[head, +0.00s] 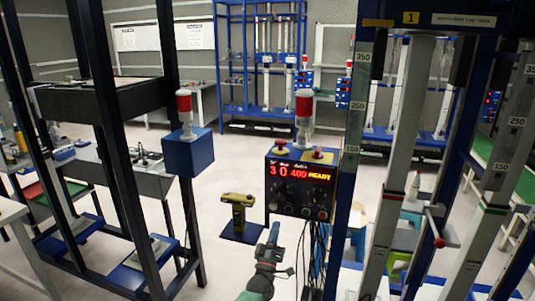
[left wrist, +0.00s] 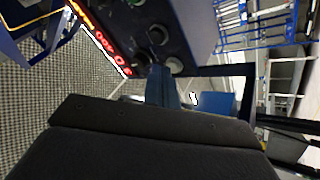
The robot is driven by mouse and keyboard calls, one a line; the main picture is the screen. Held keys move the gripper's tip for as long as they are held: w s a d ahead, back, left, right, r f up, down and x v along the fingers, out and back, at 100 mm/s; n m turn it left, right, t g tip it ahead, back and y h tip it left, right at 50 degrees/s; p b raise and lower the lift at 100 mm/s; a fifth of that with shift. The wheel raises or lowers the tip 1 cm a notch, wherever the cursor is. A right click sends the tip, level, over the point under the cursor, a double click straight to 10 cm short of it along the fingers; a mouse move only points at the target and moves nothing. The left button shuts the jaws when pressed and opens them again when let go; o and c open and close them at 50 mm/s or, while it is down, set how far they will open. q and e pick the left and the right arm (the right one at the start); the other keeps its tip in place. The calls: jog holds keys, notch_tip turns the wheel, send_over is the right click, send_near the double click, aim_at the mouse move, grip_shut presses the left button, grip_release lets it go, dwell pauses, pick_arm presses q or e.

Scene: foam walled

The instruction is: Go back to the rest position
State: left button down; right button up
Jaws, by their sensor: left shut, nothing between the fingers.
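My left gripper (head: 273,233) is shut and empty in the head view. It points up and away, below the front of the blue control box (head: 298,188), which has a red and yellow lit display and several knobs. In the left wrist view the shut fingers (left wrist: 160,88) show just below the knobs of the control box (left wrist: 178,25). I cannot tell whether the fingertips touch the box. My right gripper is not in view.
Dark cables hang below the box, right of my left gripper. A blue frame with scaled columns (head: 395,180) stands close on the right. A yellow device (head: 238,212) on a dark plate is to the left, near a dark rack (head: 105,90). Open floor lies between.

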pick_arm(q)
jog(key=s+d+f+m+g+h, duration=0.2)
jog(key=d+f+m+g+h, duration=0.3)
jog(key=m+g, duration=0.55)
jog(key=s+a+f+g+y, duration=0.4)
jog(key=s+a+f+y, duration=0.2)
jog(key=s+a, duration=0.55)
jog(key=s+a+f+g+y, duration=0.45)
jog(key=s+a, duration=0.35)
jog(key=s, duration=0.6)
jog(key=s+a+f+n+g, duration=0.1)
jog(key=s+f, duration=0.5)
jog(key=s, duration=0.6)
jog(key=s+a+f+n+g, duration=0.1)
jog(key=s+a+f+g, duration=0.1)
jog(key=s+f, duration=0.5)
jog(key=s+a+y, duration=0.1)
jog(key=s, duration=0.4)
jog(key=shift+s+a+f, duration=0.15)
jog(key=shift+s+f, duration=0.15)
jog(key=shift+s, duration=0.05)
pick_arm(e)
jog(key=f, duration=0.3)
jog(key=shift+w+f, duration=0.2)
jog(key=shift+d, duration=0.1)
pick_arm(q)
jog(key=shift+w, duration=0.1)
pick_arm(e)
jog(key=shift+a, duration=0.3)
